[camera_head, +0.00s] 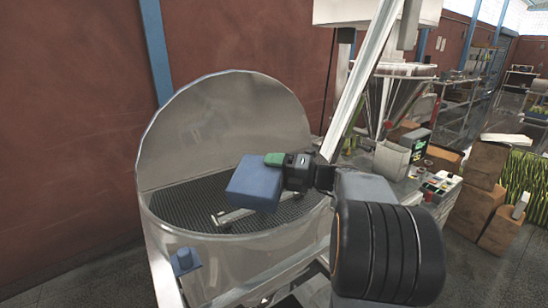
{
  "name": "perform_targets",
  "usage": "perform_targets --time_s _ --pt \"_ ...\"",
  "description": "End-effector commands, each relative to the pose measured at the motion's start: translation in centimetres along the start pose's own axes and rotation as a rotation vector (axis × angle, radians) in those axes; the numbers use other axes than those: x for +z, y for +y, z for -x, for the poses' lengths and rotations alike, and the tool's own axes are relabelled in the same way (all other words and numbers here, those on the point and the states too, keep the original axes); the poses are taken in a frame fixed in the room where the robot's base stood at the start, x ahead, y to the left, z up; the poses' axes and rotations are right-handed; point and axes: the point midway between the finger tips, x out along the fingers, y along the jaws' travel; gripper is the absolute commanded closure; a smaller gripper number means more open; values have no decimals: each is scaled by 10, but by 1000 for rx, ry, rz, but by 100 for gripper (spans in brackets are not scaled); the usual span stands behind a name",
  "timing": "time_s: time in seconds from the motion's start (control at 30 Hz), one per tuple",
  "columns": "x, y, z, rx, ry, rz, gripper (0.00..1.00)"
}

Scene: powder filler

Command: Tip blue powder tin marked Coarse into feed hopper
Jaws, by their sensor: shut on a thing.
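The blue tin (255,184) is held tilted over the open mouth of the feed hopper. No marking can be read on it from here. My gripper (283,168) is shut on the tin at its right side, with a green part at the grip. The feed hopper (160,215) is a round metal tub with a dark mesh grate inside and a raised shiny round lid (230,115) behind. The tin hides part of the grate. I cannot see any powder leaving the tin.
A small blue fitting (184,260) sits at the hopper's front left. A slanted metal tube (360,80) rises behind my arm. A bench with small items (440,184) and brown boxes (485,163) stand to the right. A red wall (70,130) is at the left.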

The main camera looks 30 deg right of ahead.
Motion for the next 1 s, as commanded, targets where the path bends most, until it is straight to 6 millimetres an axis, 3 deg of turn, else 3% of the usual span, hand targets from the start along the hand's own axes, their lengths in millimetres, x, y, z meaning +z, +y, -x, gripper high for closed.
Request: perform_targets --time_s 0.67,1.0 --pt "0 -28 0 2 0 -313 65" --pt "2 -30 0 1 0 -391 65"
